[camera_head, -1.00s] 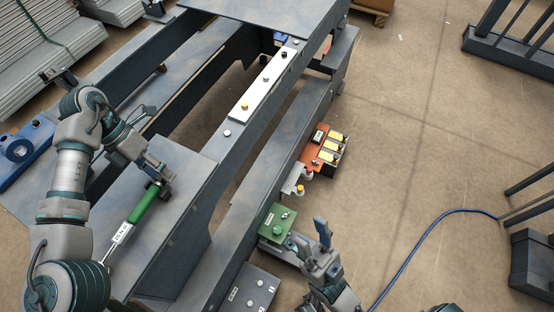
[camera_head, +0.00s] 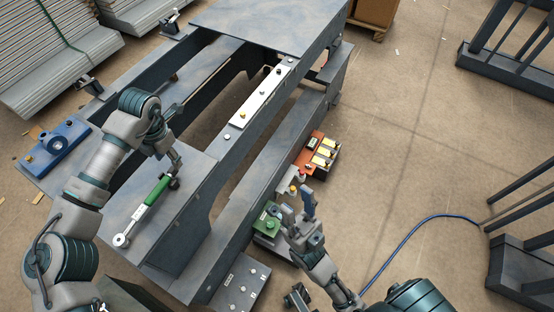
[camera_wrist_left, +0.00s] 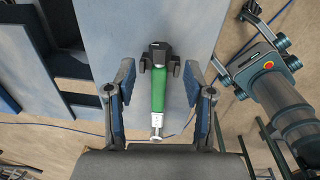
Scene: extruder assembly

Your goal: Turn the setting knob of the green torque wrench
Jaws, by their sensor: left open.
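The green torque wrench (camera_head: 157,190) lies on the grey metal bench top at the left, its silver ring head (camera_head: 120,240) toward the lower left. Its black knob end (camera_head: 174,183) is at the upper right. My left gripper (camera_head: 177,168) is just by that end. In the left wrist view the open fingers (camera_wrist_left: 158,80) stand on either side of the green handle (camera_wrist_left: 158,90), apart from it, with the black knob end (camera_wrist_left: 158,56) between and beyond the tips. My right gripper (camera_head: 297,212) is open and empty, above or beside the green box (camera_head: 268,222).
A white rail (camera_head: 262,94) with small knobs lies along the frame. An orange block (camera_head: 316,153) with yellow parts and a grey box (camera_head: 240,285) sit along the lower beam. A blue fixture (camera_head: 55,145) is at the left. A blue cable (camera_head: 410,235) crosses the clear floor.

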